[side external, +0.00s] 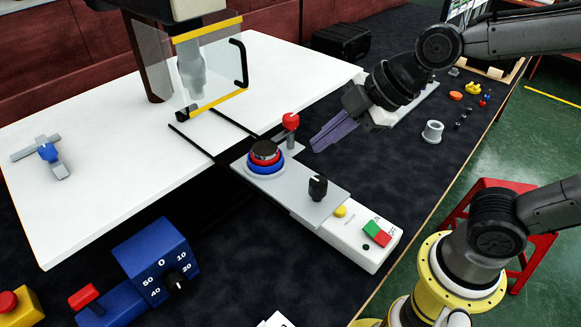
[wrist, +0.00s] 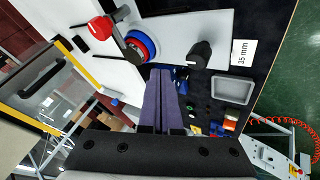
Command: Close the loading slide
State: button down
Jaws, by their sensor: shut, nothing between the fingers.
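The loading slide is a flat grey plate (side external: 283,187) that sticks out from the white table towards the front right. It carries a round blue, red and black stack (side external: 265,157) and an upright black knob (side external: 318,187). A red ball handle (side external: 291,121) stands at its back edge. In the wrist view my shut fingers (wrist: 162,70) point towards the slide plate (wrist: 175,27), between the stack (wrist: 138,46) and the black knob (wrist: 200,54).
A clear guard with yellow edges (side external: 218,97) and a black handle stands over the white table (side external: 100,130). A white box with green and red buttons (side external: 353,232) sits by the slide's front end. A blue dial unit (side external: 155,262) is front left. Small parts lie at the right.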

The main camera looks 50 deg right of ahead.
aim_at(276, 179)
jog(key=x, duration=1)
jog(key=shift+s+a+f, duration=0.2)
jog(key=shift+w, duration=0.1)
jog(key=w, duration=1.3)
jog(key=shift+w+f, duration=0.15)
jog(key=shift+w, duration=0.05)
jog(key=shift+s, duration=0.1)
